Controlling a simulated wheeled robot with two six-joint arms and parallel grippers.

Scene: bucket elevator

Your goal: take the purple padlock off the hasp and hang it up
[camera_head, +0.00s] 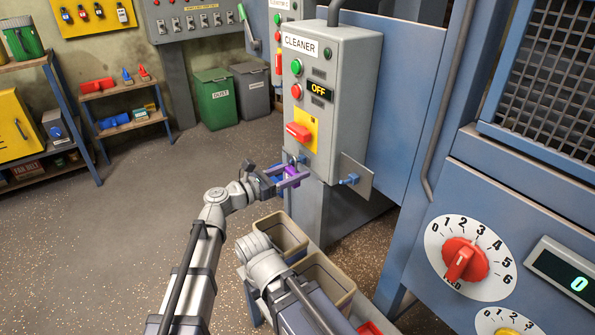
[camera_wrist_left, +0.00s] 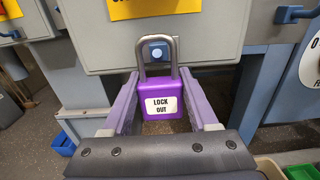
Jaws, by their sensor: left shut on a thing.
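My left gripper (camera_head: 290,180) is shut on the purple padlock (camera_wrist_left: 160,101), one finger on each side of its body. The padlock is upright, with a white "LOCK OUT" label and a grey shackle that looks closed. It also shows in the head view (camera_head: 292,174), just below the front of the CLEANER box (camera_head: 335,70). In the wrist view a blue peg (camera_wrist_left: 159,52) shows within the shackle loop; I cannot tell whether the shackle is around it or in front of it. The red switch handle (camera_head: 298,131) sits on a yellow plate. My right gripper is out of view.
A grey side plate with a blue hook (camera_head: 349,180) stands right of the box, close to the gripper. Beige bins (camera_head: 325,279) stand below. The blue panel with a red dial (camera_head: 465,260) is at right. Open floor lies at left.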

